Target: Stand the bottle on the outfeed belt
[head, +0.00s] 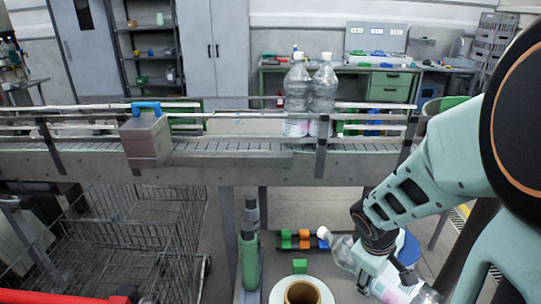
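My gripper (389,273) is over the middle of this bottle, from above and behind. Its fingers partly cover the bottle, and I cannot tell whether they grip it or only lie against it. A slatted conveyor belt (235,146) with metal rails crosses the view behind and above. Two clear bottles (297,88) (323,90) stand upright and close together on the belt, right of its middle.
A grey box with a blue handle (146,135) is at the belt's left part. A label roll (302,292) is at the bottom middle, beside a green cylinder (249,260). A wire cart (130,235) stands at lower left. The belt between box and bottles looks clear.

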